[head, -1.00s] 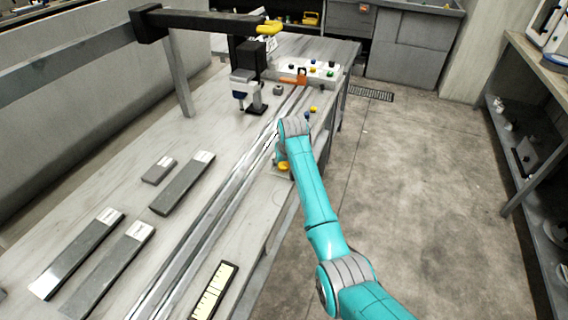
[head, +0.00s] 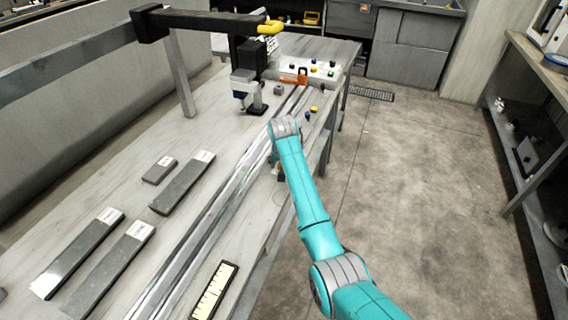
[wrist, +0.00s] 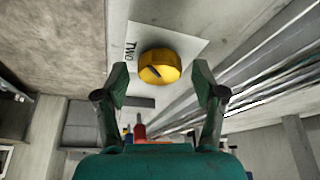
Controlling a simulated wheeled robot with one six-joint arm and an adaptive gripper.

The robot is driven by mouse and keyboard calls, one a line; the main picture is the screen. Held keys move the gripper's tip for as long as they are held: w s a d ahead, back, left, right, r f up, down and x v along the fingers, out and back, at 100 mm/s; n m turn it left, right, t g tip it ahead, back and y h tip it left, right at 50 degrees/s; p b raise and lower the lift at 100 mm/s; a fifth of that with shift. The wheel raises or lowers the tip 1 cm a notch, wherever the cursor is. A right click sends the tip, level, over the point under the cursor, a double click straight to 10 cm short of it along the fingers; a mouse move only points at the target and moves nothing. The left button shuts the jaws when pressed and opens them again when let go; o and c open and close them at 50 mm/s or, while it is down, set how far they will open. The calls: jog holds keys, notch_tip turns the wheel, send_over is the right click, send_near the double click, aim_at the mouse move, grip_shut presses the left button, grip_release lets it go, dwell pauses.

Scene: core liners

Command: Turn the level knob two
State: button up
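The level knob two is a round yellow knob (wrist: 160,67) with a dark pointer slot, on a white plate (wrist: 188,42) labelled "TWO" in the wrist view. My gripper (wrist: 162,85) is open, with one finger on each side of the knob and a gap to both. The fingertips look just short of the knob or level with it; I cannot tell the depth, and no contact shows. In the head view my arm's wrist hides the knob and most of the gripper.
The bench (head: 110,190) carries long metal rails (head: 215,210) beside my arm, and several grey core pieces (head: 182,183) lie to the left. A control box (head: 310,70) with coloured buttons stands at the far end. The floor (head: 420,200) right of the bench is clear.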

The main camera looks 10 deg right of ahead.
jog(key=v, duration=1.2)
jog(key=shift+s, duration=0.1)
